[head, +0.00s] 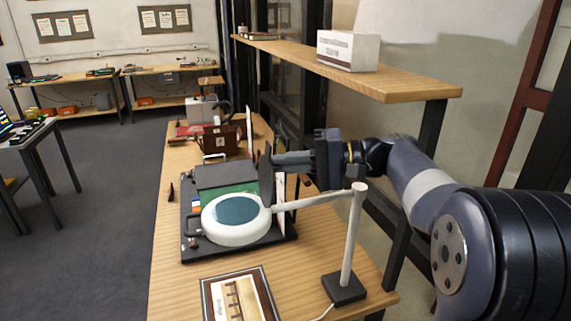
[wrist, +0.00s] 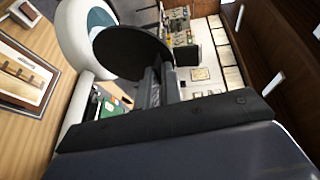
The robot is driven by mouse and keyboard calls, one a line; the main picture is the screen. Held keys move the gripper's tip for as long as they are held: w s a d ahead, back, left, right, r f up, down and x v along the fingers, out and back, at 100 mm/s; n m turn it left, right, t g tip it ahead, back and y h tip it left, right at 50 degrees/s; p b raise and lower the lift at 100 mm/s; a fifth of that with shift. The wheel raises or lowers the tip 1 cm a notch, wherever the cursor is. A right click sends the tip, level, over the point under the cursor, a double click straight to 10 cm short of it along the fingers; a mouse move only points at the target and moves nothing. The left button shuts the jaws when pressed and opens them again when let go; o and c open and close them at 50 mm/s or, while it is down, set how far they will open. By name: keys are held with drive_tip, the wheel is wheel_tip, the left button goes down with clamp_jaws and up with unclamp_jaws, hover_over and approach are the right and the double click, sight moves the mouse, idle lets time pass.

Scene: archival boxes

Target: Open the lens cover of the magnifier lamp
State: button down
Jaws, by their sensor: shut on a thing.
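The magnifier lamp has a white ring head (head: 228,234) around a teal lens (head: 238,209), which shows uncovered. Its pale arm runs right to a post (head: 352,240) on a dark base. The dark round lens cover (head: 265,180) stands roughly upright at the far right side of the ring, seen nearly edge-on. In the wrist view the cover (wrist: 128,50) is a black disc tilted up beside the white ring (wrist: 72,40). My gripper (head: 276,160) is shut on the cover's edge; the fingers also show in the wrist view (wrist: 152,85). The hinge is hidden.
A dark tray (head: 190,244) with a green board lies under the lamp head. A framed picture (head: 240,296) lies in front. A brown case (head: 220,140) stands behind. A wooden shelf (head: 420,88) with a white box (head: 348,50) overhangs the right side.

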drive_tip(key=shift+f, duration=0.6)
drive_tip(key=c, duration=1.7)
unclamp_jaws()
drive_tip(key=shift+c, duration=0.2)
drive_tip(key=shift+o, duration=0.5)
drive_tip(key=shift+r, duration=0.15)
drive_tip(key=shift+r, duration=0.1)
drive_tip(key=s+d+r+b, duration=0.1)
drive_tip(key=d, duration=0.9)
drive_tip(key=shift+d+r, duration=0.15)
drive_tip(key=shift+d, duration=0.1)
